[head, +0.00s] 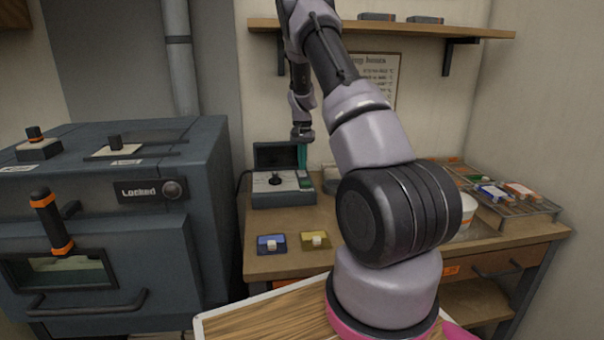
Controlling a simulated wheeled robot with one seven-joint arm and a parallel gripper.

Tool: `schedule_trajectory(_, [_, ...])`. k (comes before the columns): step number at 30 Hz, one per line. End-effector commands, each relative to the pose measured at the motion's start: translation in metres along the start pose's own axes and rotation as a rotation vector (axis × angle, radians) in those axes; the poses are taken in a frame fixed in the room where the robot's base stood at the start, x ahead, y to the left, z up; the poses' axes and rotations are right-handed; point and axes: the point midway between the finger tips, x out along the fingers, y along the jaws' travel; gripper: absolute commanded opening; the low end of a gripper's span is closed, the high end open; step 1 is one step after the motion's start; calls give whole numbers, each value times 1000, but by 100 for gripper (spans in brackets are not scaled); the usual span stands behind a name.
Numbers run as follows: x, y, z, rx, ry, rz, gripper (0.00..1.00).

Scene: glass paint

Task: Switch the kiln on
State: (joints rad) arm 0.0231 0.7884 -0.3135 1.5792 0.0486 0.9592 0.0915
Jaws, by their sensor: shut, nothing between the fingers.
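The kiln (95,215) is a large dark blue-grey box at the left. It has an orange-and-black handle, a small window and a front plate (153,190) with a knob, lettered what looks like "Locked". A small control box (283,195) with a black knob and a raised dark panel stands on the table. My gripper (302,163), with teal fingers, is shut and empty, above the box's right part. I cannot tell whether it touches the box.
A rack (510,207) with coloured pieces is at the right. A shelf (470,33) hangs above. My arm hides the table's middle.

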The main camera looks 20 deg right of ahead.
Motion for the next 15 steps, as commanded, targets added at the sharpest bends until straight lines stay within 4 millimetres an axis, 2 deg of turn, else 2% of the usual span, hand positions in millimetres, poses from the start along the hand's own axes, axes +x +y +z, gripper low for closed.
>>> schedule_trajectory(15, [8,0,0,0,0,0,0])
